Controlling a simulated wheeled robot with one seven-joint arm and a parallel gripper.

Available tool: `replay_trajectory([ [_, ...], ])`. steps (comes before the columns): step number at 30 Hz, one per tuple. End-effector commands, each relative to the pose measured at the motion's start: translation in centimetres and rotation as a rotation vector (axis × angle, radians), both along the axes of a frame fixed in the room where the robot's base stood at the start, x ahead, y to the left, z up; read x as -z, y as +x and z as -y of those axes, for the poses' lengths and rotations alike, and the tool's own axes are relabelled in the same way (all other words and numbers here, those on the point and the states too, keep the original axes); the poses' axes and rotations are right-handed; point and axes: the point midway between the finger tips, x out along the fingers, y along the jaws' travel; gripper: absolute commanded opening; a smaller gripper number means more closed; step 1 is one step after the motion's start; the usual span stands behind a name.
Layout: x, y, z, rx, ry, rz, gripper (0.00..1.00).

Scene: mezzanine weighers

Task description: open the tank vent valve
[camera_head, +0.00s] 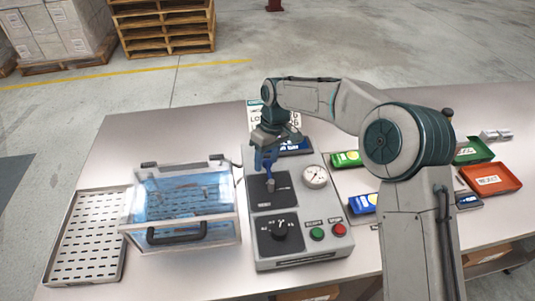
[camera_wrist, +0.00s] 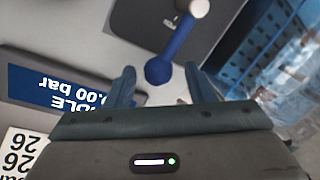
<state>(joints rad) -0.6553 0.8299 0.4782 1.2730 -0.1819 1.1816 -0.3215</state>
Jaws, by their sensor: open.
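The tank vent valve has a blue lever with a rounded end (camera_wrist: 178,48) on a pale metal hub (camera_wrist: 200,7), in the wrist view. It sits on a dark plate (camera_head: 284,197) on the grey control panel (camera_head: 312,246). My gripper (camera_head: 266,166) is over this plate, hiding much of the valve in the head view. In the wrist view my gripper (camera_wrist: 162,86) is open, with the lever's rounded end between or just beyond its fingertips. Contact cannot be told. The clear, blue-tinted tank (camera_head: 185,200) stands left of the panel with its lid down.
A blue display (camera_wrist: 70,95) lies by my left finger. A slotted tray (camera_head: 88,236) is at left; green (camera_head: 474,150) and red (camera_head: 492,180) bins are at right.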

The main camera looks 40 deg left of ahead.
Motion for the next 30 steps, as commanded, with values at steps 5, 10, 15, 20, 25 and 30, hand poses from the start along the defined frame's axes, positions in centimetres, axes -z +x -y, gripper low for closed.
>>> replay_trajectory([
  [5, -1.5, 0.4, 0.0, 0.001, 0.003, 0.002, 0.49],
  [10, -5.1, 1.1, 0.1, 0.002, 0.004, 0.004, 0.49],
  [15, -9.1, 1.7, 0.1, 0.000, 0.004, 0.003, 0.49],
  [20, -11.8, 2.2, 0.2, -0.002, 0.003, 0.002, 0.49],
  [25, -13.2, 2.4, 0.3, -0.003, 0.002, 0.000, 0.49],
  [30, -13.5, 2.5, 0.3, -0.003, 0.001, 0.000, 0.49],
])
